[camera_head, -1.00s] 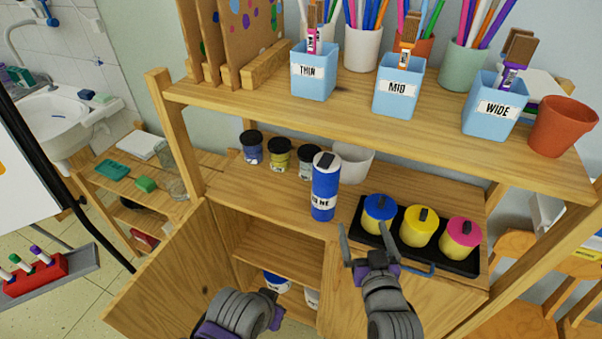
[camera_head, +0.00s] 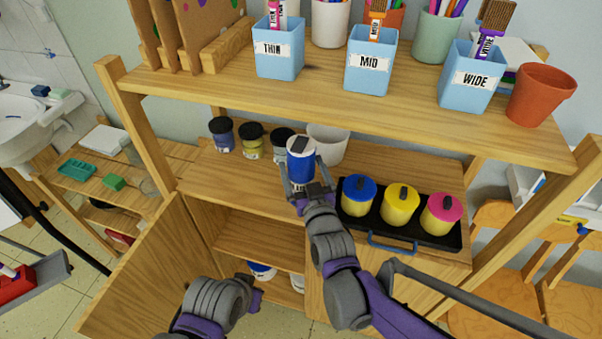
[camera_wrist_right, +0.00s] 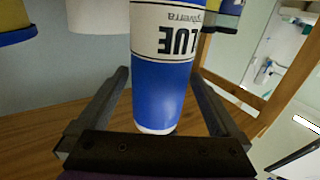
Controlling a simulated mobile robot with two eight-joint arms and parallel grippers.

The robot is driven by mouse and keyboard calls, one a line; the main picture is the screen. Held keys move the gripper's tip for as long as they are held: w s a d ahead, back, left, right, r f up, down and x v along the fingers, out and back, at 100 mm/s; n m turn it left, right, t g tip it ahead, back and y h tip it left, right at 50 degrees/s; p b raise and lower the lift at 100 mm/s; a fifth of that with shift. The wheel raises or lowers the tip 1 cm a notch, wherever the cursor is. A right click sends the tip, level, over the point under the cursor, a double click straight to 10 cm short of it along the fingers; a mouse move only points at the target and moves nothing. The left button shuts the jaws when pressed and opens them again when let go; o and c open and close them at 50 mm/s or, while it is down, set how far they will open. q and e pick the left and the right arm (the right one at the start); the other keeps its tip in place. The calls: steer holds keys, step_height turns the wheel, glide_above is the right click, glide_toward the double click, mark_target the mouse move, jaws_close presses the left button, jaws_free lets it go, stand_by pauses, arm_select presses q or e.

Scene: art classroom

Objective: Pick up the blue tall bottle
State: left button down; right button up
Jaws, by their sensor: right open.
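The blue tall bottle (camera_head: 301,164) has a white top and stands upright on the middle shelf in the head view. My right gripper (camera_head: 303,190) is at the bottle, its fingers on either side. In the right wrist view the bottle (camera_wrist_right: 160,92) stands between the two open fingers (camera_wrist_right: 158,105), with its white label and "LUE" lettering upside down. A gap shows between each finger and the bottle. My left arm (camera_head: 218,305) is low in the head view, in front of the cabinet; its fingertips cannot be made out.
A black tray (camera_head: 376,222) with blue, yellow and pink lidded pots sits right of the bottle. A cabinet door (camera_head: 150,275) is open below.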

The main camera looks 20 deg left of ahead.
steer(key=shift+x, duration=1)
steer(key=shift+c, duration=0.3)
jaws_close()
